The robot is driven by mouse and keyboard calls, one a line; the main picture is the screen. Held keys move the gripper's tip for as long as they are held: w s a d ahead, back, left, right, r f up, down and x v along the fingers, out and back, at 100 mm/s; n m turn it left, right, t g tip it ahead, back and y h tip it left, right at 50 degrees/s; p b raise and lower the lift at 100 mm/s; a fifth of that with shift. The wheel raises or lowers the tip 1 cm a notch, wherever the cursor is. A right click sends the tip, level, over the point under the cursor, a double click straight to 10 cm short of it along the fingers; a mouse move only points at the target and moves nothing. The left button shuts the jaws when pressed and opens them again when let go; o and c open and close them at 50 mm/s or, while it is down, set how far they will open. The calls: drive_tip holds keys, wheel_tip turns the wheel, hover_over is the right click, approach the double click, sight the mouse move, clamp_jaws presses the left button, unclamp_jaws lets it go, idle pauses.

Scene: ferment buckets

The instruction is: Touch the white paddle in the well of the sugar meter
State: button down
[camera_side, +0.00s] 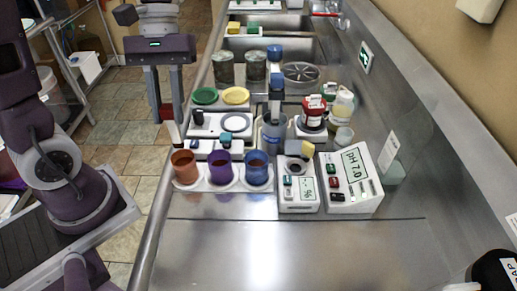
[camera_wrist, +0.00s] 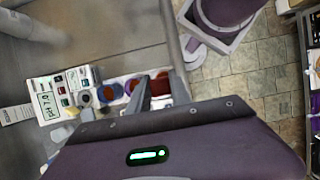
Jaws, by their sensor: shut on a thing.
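My gripper (camera_side: 166,117) hangs at the back left, beyond the row of cups and beside the counter's left edge. Its two fingers point down and stand apart, shut on a small piece with red at its lower end. The white paddle (camera_side: 172,132) shows just below the fingers, above and behind the brown cup; the join is too small to make out. The sugar meter (camera_side: 298,196) is the white box marked "%", well to the right, with its round well (camera_side: 295,166) on top. In the wrist view my gripper (camera_wrist: 162,88) lies over the cups, and the paddle cannot be made out.
Brown (camera_side: 184,168), purple (camera_side: 220,170) and blue (camera_side: 257,170) cups stand in a white rack left of the sugar meter. The pH meter (camera_side: 352,182) stands right of it. Bottles and a blue jug (camera_side: 272,135) crowd behind. The front counter (camera_side: 290,245) is clear.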

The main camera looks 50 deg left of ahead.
drive_tip(key=w+d, duration=1.7)
drive_tip(key=d, duration=0.1)
drive_tip(key=shift+w+a+f, duration=0.1)
drive_tip(key=shift+a+f, duration=0.05)
drive_tip(key=shift+f, duration=1.1)
drive_tip(key=shift+w+a+f, duration=0.1)
drive_tip(key=shift+a+f, duration=0.05)
drive_tip(key=shift+f, duration=1.1)
drive_tip(key=shift+f, duration=0.5)
wheel_tip(320, 180, up, 6)
